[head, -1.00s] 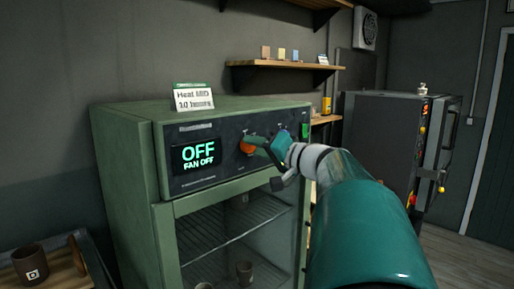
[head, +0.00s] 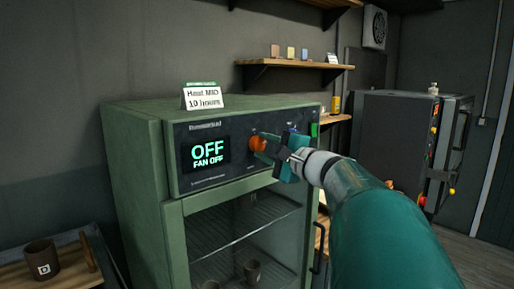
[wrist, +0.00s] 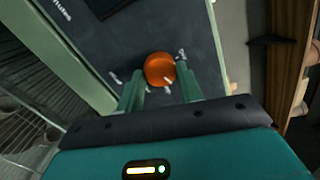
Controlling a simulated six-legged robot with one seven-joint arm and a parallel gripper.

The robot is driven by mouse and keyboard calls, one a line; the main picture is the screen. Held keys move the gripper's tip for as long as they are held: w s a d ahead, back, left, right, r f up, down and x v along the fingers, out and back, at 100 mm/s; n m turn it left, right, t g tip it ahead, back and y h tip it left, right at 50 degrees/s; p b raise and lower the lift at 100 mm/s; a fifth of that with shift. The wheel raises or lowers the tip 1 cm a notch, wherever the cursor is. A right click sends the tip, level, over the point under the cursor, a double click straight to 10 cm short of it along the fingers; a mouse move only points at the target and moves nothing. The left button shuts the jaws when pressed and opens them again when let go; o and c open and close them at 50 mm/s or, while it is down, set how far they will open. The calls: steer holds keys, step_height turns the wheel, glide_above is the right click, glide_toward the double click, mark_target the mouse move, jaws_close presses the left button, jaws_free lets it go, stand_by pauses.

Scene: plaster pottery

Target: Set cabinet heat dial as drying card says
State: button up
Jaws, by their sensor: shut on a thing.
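The green drying cabinet (head: 145,160) stands in the middle of the head view. Its dark front panel (head: 190,182) has a display (head: 205,154) that reads OFF and FAN OFF. The white drying card (head: 205,100) stands on the cabinet top and reads Heat MID, 10 hours. The orange dial (head: 257,144) is on the panel to the right of the display. My gripper (head: 270,146) is at the dial from the right. In the wrist view the orange dial (wrist: 159,69) sits between the tips of my gripper (wrist: 160,80), which is shut on it. A pale mark shows on the dial's lower right.
Cups (head: 252,272) stand behind the glass door. A shelf (head: 300,66) hangs on the back wall. A dark kiln-like cabinet (head: 395,140) stands at right.

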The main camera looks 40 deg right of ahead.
steer(key=m+h, duration=0.1)
steer(key=m, duration=0.4)
steer(key=shift+a, duration=0.1)
steer(key=shift+m, duration=0.5)
steer(key=o, duration=1)
steer(key=shift+s, duration=0.1)
steer(key=s+f, duration=0.1)
steer(key=s, duration=1.2)
steer(key=shift+s+f, duration=0.15)
steer(key=shift+s, duration=0.15)
